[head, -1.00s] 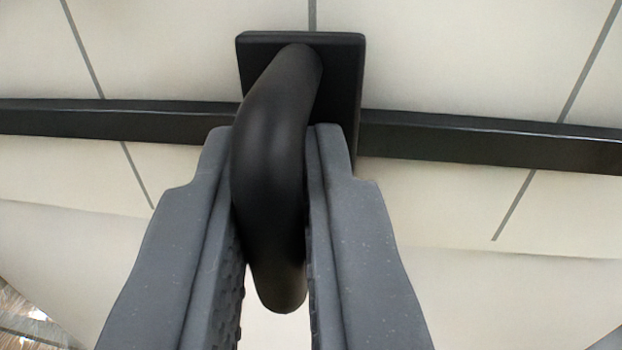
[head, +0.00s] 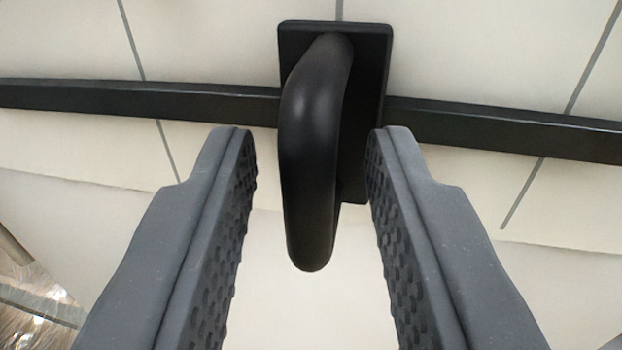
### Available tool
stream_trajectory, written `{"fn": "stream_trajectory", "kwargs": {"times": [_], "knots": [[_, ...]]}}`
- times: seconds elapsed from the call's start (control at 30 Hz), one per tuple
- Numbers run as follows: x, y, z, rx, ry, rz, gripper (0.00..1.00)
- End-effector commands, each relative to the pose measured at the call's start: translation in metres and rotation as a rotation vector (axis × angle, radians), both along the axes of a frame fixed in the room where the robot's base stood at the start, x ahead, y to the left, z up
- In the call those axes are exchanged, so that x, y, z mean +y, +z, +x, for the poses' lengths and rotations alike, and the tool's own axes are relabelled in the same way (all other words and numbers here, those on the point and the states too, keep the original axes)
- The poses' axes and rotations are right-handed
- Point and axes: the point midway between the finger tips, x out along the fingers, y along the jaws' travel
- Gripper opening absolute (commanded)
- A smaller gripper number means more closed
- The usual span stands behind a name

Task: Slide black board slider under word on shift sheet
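The black slider is a flat rectangular plate (head: 364,150) with a thick curved handle (head: 311,150) standing out toward me. It sits on a black horizontal rail (head: 500,132) that crosses the pale board (head: 460,60). My gripper (head: 311,138) is open, with one grey textured finger on each side of the handle. Both fingers are apart from the handle, with a gap on each side. No word can be read on the board in this view.
Thin grey lines divide the board into columns; one line (head: 590,60) runs at the right. The board's lower edge shows below the rail. A blurred shiny area (head: 40,300) is at the lower left. The rail is clear on both sides of the slider.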

Motion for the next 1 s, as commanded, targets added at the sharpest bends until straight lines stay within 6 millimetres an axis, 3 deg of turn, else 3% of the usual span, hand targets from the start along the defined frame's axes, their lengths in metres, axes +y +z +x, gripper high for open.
{"fn": "stream_trajectory", "kwargs": {"times": [0.63, 1.0], "knots": [[0.009, -0.002, -0.102, 0.001, 0.004, 0.002, 0.29], [0.010, -0.004, -0.104, -0.006, 0.001, -0.002, 0.29]]}}
